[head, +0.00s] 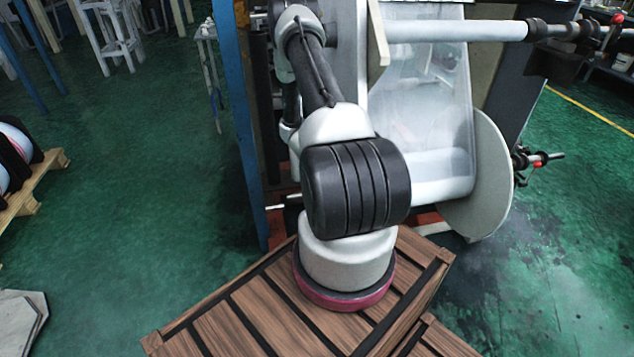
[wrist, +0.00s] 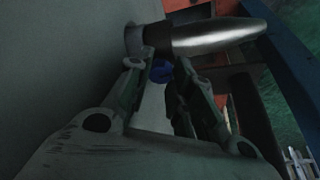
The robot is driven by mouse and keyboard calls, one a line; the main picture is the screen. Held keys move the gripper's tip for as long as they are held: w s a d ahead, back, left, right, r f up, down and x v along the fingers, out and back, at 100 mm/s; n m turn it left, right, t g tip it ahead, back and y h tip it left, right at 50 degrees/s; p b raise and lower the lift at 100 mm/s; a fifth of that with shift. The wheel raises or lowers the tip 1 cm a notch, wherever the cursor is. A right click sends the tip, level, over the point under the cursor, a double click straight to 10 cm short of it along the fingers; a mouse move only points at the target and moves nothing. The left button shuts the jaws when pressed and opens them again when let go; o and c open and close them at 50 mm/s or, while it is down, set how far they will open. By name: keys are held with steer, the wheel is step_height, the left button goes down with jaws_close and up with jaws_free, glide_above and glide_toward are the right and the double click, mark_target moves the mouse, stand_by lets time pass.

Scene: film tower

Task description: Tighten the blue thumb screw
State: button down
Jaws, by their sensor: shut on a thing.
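The blue thumb screw (wrist: 161,71) shows in the wrist view between the fingertips of my gripper (wrist: 160,75). My gripper is shut on it, with one finger on each side. Only a small blue part of the screw is visible, and the picture is dark there. A metal roller or shaft (wrist: 220,36) lies just beyond the fingertips, close to the screw. In the head view my arm reaches toward the machine, and its links hide the gripper and the screw.
A large pale panel (wrist: 65,60) stands close along the left of my gripper in the wrist view. In the head view the machine holds a film roll with a round disc (head: 490,180) and an upper roller (head: 455,30). A blue post (head: 240,120) stands left of my arm. Green floor on the left is mostly clear.

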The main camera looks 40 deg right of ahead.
steer(key=m, duration=0.1)
steer(key=m+g, duration=0.1)
steer(key=m, duration=0.2)
steer(key=shift+w+g, duration=0.25)
steer(key=shift+g, duration=0.05)
steer(key=shift+w+m+g, duration=0.1)
steer(key=shift+m+g, duration=0.7)
steer(key=shift+m, duration=1.7)
steer(key=c, duration=1.5)
jaws_free()
steer(key=v, duration=0.7)
steer(key=shift+r, duration=0.25)
steer(key=shift+w, duration=0.1)
steer(key=shift+c, duration=0.2)
